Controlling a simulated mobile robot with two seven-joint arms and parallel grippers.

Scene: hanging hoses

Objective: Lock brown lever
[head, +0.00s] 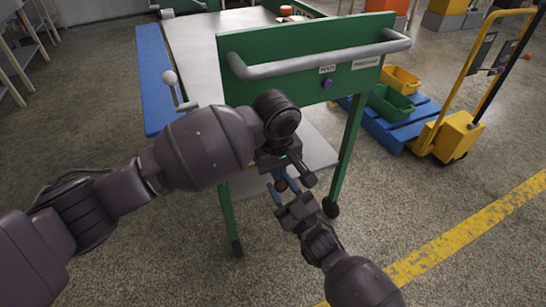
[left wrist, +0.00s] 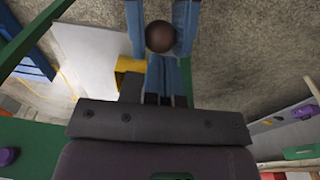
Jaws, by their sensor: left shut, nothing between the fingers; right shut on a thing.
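The brown lever's round brown knob (left wrist: 160,36) shows in the left wrist view, between two blue fingers. In the head view the knob (head: 281,186) is small and dark, below the green panel. My right gripper (head: 284,190) comes from below and is shut on the knob. My left gripper (head: 279,170) is just above it, mostly hidden by its own wrist in the head view. Its blue fingers (left wrist: 158,78) are together in the left wrist view, with nothing seen between them. The lever's shaft is hidden.
The green cart panel (head: 240,65) carries a grey handle (head: 320,60) and a purple knob (head: 327,84). A pale-knobbed lever (head: 171,80) stands at the cart's left. Yellow (head: 401,79) and green bins (head: 391,103) sit on a blue pallet at right, beside a yellow pallet truck (head: 456,135).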

